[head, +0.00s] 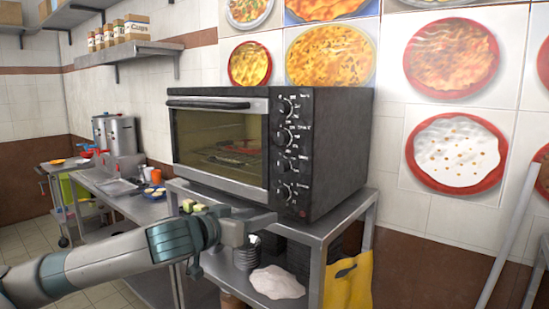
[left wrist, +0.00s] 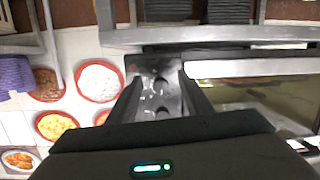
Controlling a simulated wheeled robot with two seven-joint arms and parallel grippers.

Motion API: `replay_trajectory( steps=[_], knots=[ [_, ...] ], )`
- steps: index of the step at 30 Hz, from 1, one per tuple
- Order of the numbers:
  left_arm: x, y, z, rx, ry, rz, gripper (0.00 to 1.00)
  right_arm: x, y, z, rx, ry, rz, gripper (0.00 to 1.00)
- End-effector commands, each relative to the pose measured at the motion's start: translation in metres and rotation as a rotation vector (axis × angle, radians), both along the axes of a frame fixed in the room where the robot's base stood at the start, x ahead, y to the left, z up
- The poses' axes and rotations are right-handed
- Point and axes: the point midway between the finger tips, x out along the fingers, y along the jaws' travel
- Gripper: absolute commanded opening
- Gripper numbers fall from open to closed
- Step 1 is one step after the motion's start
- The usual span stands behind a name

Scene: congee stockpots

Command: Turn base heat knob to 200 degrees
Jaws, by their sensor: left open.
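The toaster oven (head: 340,150) stands on a metal table, its glass door (head: 222,150) closed. Its dark front panel carries a column of several round knobs, from the top knob (head: 286,106) to the lowest knob (head: 284,192). The labels are too small to read, so I cannot tell the base heat knob or its setting. My left gripper (head: 272,217) is in front of the oven's lower edge, just below the lowest knob. In the left wrist view, which is upside down, my open left gripper (left wrist: 160,88) has the knob panel (left wrist: 152,66) between its fingers, with nothing held. My right gripper is not in view.
The metal table (head: 314,236) has a lower shelf with stacked dishes, a white cloth-like item (head: 277,282) and a yellow bag (head: 348,284) at its right. A counter with steel pots (head: 122,134) stands at left.

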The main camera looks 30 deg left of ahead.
Motion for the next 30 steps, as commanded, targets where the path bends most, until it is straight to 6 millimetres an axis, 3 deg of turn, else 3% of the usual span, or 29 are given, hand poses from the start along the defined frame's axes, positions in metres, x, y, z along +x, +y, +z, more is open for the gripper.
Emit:
replay_trajectory(
  steps=[1,6,12,18,30],
  knots=[
    [-0.014,-0.004,0.028,0.008,-0.031,-0.006,0.46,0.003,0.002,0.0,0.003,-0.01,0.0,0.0],
    [-0.053,-0.005,0.102,-0.028,-0.106,-0.001,0.46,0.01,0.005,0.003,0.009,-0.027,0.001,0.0],
    [-0.086,-0.001,0.157,-0.08,-0.167,0.015,0.46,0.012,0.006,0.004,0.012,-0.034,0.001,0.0],
    [-0.1,0.001,0.175,-0.105,-0.187,0.024,0.46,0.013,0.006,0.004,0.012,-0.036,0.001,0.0],
    [-0.1,0.001,0.176,-0.107,-0.188,0.024,0.46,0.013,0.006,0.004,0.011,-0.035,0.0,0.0]
  ],
)
